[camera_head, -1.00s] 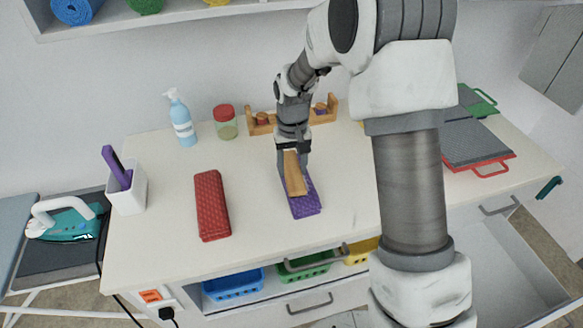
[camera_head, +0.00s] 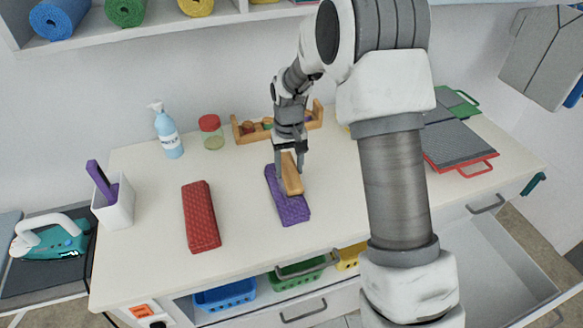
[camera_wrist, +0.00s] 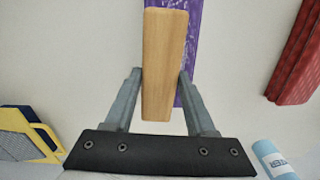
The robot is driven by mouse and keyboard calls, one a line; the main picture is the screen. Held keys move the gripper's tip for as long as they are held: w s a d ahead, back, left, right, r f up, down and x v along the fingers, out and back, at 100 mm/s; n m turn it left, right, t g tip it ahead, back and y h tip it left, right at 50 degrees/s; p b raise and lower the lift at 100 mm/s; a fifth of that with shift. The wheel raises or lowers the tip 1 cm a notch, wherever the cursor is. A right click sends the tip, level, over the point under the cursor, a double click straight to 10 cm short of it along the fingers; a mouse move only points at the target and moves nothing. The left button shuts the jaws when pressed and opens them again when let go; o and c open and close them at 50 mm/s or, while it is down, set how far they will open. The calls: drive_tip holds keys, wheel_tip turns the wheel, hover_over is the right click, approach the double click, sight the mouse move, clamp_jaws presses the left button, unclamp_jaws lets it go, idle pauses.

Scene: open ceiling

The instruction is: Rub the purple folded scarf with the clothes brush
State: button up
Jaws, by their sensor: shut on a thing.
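The purple folded scarf (camera_head: 292,209) lies flat on the white table, a long narrow strip with a patterned surface. My gripper (camera_head: 290,170) is shut on the wooden clothes brush (camera_head: 292,176), one finger on each side. The brush is over the scarf's middle and far part, its long side roughly along the scarf. I cannot tell whether its underside touches the cloth. In the wrist view the brush (camera_wrist: 164,62) sits between the fingers (camera_wrist: 160,98) and covers part of the scarf (camera_wrist: 190,80).
A red folded cloth (camera_head: 201,217) lies left of the scarf. Grey panels (camera_head: 458,142) lie at right. The table between the scarf and red cloth is bare.

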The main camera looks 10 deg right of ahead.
drive_tip(key=shift+s+a, duration=0.2)
drive_tip(key=shift+a, duration=0.7)
drive_tip(key=shift+s+a, duration=0.2)
drive_tip(key=shift+a, duration=0.7)
drive_tip(key=shift+w+a, duration=0.15)
drive_tip(key=shift+w, duration=0.8)
drive_tip(key=shift+w+d+r, duration=0.1)
drive_tip(key=shift+w+d, duration=0.1)
drive_tip(key=shift+d, duration=0.8)
drive_tip(key=shift+w+d, duration=0.2)
drive_tip(key=shift+d, duration=0.8)
drive_tip(key=shift+r, duration=0.1)
drive_tip(key=shift+r+p, duration=2.1)
drive_tip(key=shift+r, duration=0.8)
wheel_tip(320, 180, up, 3)
drive_tip(key=shift+p, duration=0.95)
